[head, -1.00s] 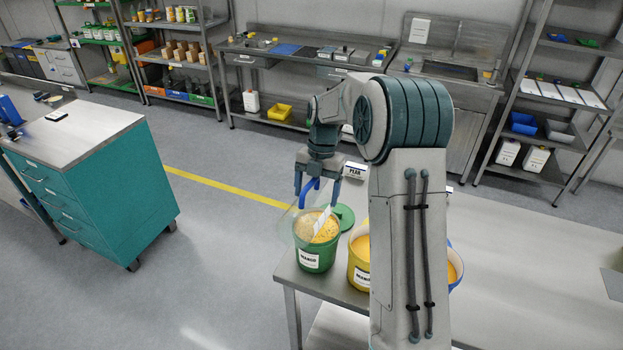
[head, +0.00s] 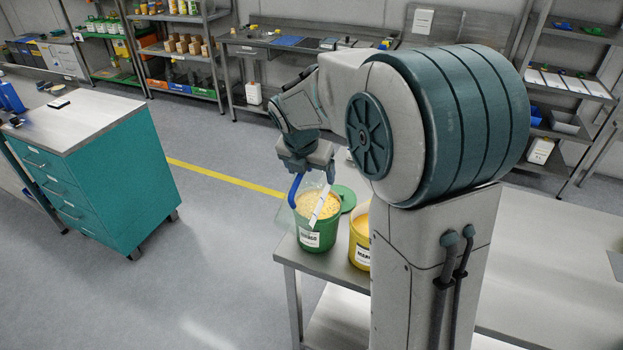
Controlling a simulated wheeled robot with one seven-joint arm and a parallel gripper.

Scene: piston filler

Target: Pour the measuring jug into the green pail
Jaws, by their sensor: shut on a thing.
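The measuring jug (head: 320,207) is clear, with a blue handle (head: 294,190) and a pale slanted scale strip. It is tilted over the mouth of the green pail. My gripper (head: 309,178) is shut on the jug at its blue handle, above the pail. The green pail (head: 318,242) stands upright near the table's left end, with a white label and speckled orange-yellow contents. The jug's clear wall is hard to make out against the pail and floor. I cannot tell how much liquid it holds or whether any is flowing.
A yellow pail (head: 359,249) stands right of the green pail, partly hidden by my arm. A green lid (head: 345,196) lies behind them. The metal table (head: 340,269) extends right behind my arm. A teal drawer cabinet (head: 105,185) stands left, across open floor.

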